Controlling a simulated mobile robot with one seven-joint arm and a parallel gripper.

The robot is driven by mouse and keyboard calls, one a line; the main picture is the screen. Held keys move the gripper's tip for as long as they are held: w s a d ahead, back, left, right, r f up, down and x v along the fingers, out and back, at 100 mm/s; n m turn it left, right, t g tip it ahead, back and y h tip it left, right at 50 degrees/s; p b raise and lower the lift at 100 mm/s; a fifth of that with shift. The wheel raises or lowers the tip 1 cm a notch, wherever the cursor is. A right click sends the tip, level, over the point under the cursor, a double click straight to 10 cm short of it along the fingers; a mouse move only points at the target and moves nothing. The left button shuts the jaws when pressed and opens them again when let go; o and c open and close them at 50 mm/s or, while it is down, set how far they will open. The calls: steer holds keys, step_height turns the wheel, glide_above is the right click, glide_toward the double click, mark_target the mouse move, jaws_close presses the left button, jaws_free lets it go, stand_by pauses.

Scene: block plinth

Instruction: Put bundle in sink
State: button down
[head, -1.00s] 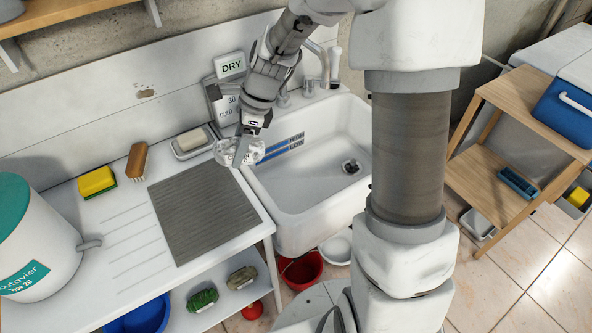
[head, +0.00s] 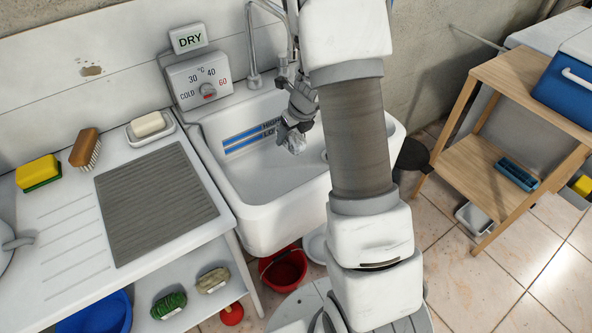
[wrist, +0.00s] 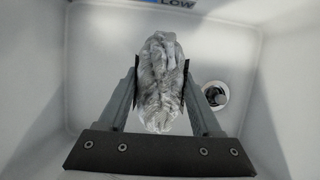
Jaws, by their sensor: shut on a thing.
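The bundle (wrist: 160,85) is a crumpled white-grey wad, seen whole in the wrist view. My gripper (wrist: 170,97) is shut on it, one finger pressed to each side. In the head view, the bundle (head: 295,144) hangs below my gripper (head: 287,130), partly hidden by it. Both are over the basin of the white sink (head: 258,197). The wrist view shows the sink floor and drain (wrist: 215,94) beneath and beside the bundle. I cannot tell exactly how high above the floor the bundle is.
My arm hides the right part of the sink. A faucet (head: 253,60) and temperature dial box (head: 203,80) stand behind it. A ribbed grey mat (head: 155,205), soap dish (head: 150,127), brush (head: 86,148) and yellow sponge (head: 38,172) are on the left counter.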

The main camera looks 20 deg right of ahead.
steer(key=b, duration=0.3)
glide_above(291, 165)
steer(key=s, duration=0.1)
steer(key=f, duration=0.6)
steer(key=shift+s+d+f, duration=0.15)
steer(key=shift+d+f, duration=0.1)
steer(key=shift+f+b, duration=1.15)
steer(key=shift+f, duration=0.85)
steer(key=shift+f, duration=0.15)
steer(key=shift+c, duration=0.3)
jaws_free()
